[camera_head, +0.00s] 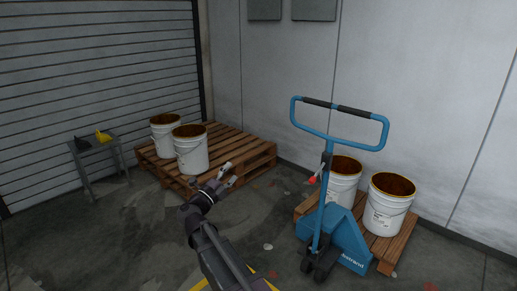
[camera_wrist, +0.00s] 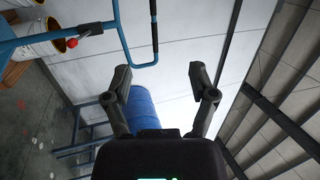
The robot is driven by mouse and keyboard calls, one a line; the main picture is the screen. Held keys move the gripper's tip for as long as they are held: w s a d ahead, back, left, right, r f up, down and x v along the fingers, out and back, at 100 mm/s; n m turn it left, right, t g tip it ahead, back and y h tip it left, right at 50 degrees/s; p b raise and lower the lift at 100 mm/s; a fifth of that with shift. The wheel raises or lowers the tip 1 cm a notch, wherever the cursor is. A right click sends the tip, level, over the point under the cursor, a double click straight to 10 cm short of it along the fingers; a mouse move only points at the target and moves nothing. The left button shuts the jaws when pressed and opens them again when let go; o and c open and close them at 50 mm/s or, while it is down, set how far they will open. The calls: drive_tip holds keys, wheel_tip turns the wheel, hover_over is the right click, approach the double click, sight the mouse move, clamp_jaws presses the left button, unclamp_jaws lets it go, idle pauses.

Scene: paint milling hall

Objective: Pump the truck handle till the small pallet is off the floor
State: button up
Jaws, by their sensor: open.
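The blue pallet truck (camera_head: 338,243) stands at the right. Its handle (camera_head: 385,132) rises upright as a loop with black grips along the top and a small red lever lower down. The small wooden pallet (camera_head: 398,245) sits at the truck and bears two white buckets; whether it touches the floor is hard to tell. My gripper (camera_head: 226,175) is open and empty, left of the handle and apart from it. In the wrist view, turned sideways, the handle (camera_wrist: 124,40) shows at the upper left, outside my open gripper (camera_wrist: 162,80).
A larger pallet (camera_head: 238,143) with two white buckets (camera_head: 191,152) stands at the back left. A small grey table (camera_head: 97,150) with a yellow item is by the shutter. A blue drum (camera_wrist: 143,110) shows in the wrist view. The floor between the pallets is mostly clear.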

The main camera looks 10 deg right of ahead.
drive_tip(key=shift+s+d+f+m+g+h, duration=0.1)
drive_tip(key=shift+s+m+g+h, duration=0.4)
drive_tip(key=shift+m+g, duration=0.3)
drive_tip(key=p+x, duration=0.3)
drive_tip(key=x, duration=1)
drive_tip(key=shift+w+d+p, duration=0.25)
drive_tip(key=shift+d+p, duration=0.1)
drive_tip(key=shift+p, duration=0.05)
clamp_jaws()
unclamp_jaws()
